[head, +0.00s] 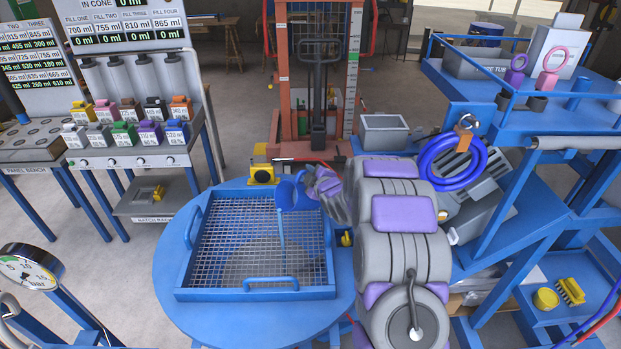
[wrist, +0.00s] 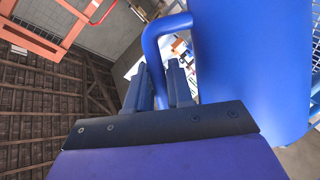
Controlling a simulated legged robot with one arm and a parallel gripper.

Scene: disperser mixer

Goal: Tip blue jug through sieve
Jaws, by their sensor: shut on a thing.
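The blue jug (head: 291,194) is tilted over the sieve, and a thin blue stream (head: 282,235) falls from it onto the mesh. The sieve (head: 222,294) is a square blue frame with a grey wire mesh and handles, set on a round blue top. My gripper (head: 312,188) is at the jug's right side, above the sieve's far right part. In the wrist view my gripper (wrist: 160,85) is shut on the jug's handle (wrist: 152,45), and the jug's body (wrist: 250,70) fills the right side. The jug's inside is hidden.
A blue bench (head: 480,115) with rails stands at the right. A rack of small coloured containers (head: 125,135) stands at the left. A red lift frame (head: 318,80) is behind the sieve. A pressure gauge (head: 28,272) is at the lower left.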

